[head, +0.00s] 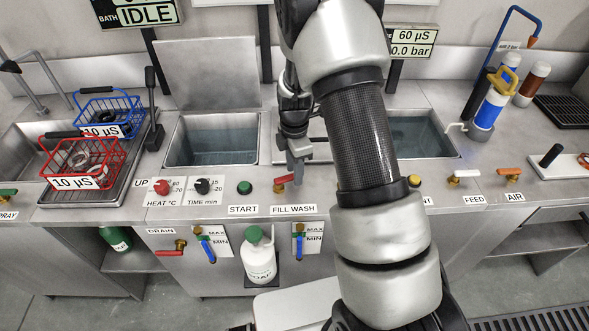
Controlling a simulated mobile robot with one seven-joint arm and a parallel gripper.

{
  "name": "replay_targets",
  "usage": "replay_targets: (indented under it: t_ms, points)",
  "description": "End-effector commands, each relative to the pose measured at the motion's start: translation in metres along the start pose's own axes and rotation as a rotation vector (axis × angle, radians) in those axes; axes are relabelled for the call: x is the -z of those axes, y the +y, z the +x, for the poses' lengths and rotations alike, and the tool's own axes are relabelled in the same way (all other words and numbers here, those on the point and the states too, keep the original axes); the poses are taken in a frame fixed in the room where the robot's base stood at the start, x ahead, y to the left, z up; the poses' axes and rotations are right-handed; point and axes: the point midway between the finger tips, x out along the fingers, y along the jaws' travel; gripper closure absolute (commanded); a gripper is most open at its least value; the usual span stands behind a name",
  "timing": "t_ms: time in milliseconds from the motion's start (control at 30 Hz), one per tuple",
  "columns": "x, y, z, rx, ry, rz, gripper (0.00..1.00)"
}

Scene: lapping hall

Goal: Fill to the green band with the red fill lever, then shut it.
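The red fill lever (284,180) sits on the front of the steel bench, above the FILL WASH label (293,210). The left tank (214,145) holds water. My arm partly hides the middle of the bench.
A red basket (97,160) and a blue basket (110,105) stand at left. A green START button (244,187) is left of the lever. A red DRAIN lever (165,253) and a white soap bottle (260,262) are below. A second water tank (425,138) is at right.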

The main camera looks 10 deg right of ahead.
Motion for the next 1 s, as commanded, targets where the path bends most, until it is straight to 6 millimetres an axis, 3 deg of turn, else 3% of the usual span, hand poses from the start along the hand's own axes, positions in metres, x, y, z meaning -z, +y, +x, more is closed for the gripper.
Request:
replay_targets:
  t_ms: [100, 333, 567, 1000]
  points:
    - [0.0, 0.0, 0.0, 0.0, 0.0, 0.0, 0.64]
    - [0.0, 0.0, -0.001, 0.0, 0.0, 0.0, 1.0]
    - [0.0, -0.001, 0.0, 0.0, 0.0, 0.018, 1.0]
    - [0.002, -0.016, -0.001, -0.001, 0.0, 0.332, 1.0]
